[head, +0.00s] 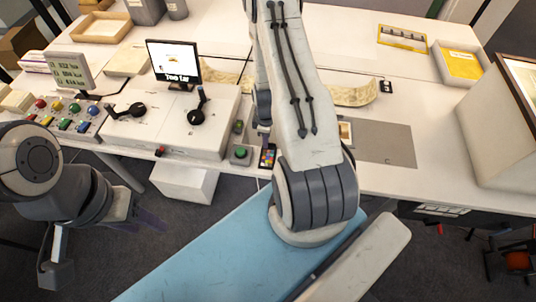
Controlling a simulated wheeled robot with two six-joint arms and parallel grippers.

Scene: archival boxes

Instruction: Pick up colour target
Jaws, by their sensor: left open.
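The colour target (268,157), a small dark card with bright coloured patches, lies at the front edge of the white table, right of a green button. My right arm rises across the middle of the head view. What seems to be the end of my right gripper (265,132) shows just above the card, mostly hidden behind the arm. Whether it touches the card or how its fingers stand cannot be told. My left gripper (146,221) is open and empty, low in front of the table at the left, well away from the card.
Left of the card stand a white console (170,125) with black levers, a small screen (174,62) and a button panel (62,118). Right of it lies a grey mat (385,143).

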